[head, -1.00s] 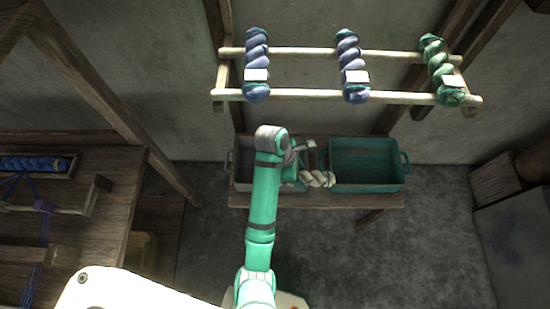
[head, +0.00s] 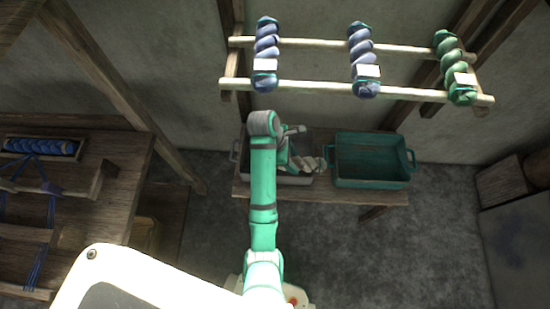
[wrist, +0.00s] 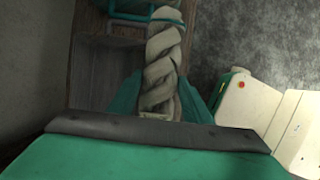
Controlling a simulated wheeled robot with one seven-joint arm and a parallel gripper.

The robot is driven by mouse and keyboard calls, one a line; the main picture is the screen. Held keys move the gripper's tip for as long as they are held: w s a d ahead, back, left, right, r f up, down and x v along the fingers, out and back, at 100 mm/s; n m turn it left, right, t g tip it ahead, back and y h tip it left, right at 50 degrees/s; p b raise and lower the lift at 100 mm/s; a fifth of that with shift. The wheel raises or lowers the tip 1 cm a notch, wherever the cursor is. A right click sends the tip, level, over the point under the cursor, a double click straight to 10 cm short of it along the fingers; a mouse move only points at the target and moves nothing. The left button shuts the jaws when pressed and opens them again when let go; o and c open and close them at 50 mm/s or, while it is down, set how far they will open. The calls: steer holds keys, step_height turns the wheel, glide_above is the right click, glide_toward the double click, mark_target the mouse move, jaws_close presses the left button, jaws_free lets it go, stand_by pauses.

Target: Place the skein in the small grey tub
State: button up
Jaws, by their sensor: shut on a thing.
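The skein is a twisted cream roll. It shows in the head view (head: 316,164) and in the wrist view (wrist: 163,62), with a teal tie near its far end. My gripper (wrist: 160,104) is shut on the near part of the skein, one green finger on each side. In the head view my gripper (head: 291,160) is over the right part of the small grey tub (head: 294,181), and the skein's free end points right, towards the green tub. My arm hides the tub's middle. I cannot tell the skein's exact height above the rim.
A larger green tub (head: 372,182) stands right of the grey one on a wooden bench (head: 325,194). Above, a pole rack (head: 315,88) holds two blue skeins and a green one with white tags. The loom (head: 105,190) is at left. Floor on the right is open.

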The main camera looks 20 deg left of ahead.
steer(key=shift+w+a+f, duration=0.3)
steer(key=shift+a+f, duration=0.05)
steer(key=shift+a, duration=0.2)
steer(key=shift+w+a+f, duration=0.45)
steer(key=shift+a+f, duration=0.7)
steer(key=shift+f, duration=0.5)
steer(key=shift+w+a+f, duration=0.45)
steer(key=shift+a+f, duration=0.65)
steer(key=shift+f, duration=0.6)
steer(key=shift+w+a+f, duration=0.45)
steer(key=shift+a+f, duration=0.7)
steer(key=shift+f, duration=0.5)
steer(key=shift+f, duration=0.6)
steer(key=o, duration=1.2)
steer(key=shift+c, duration=0.2)
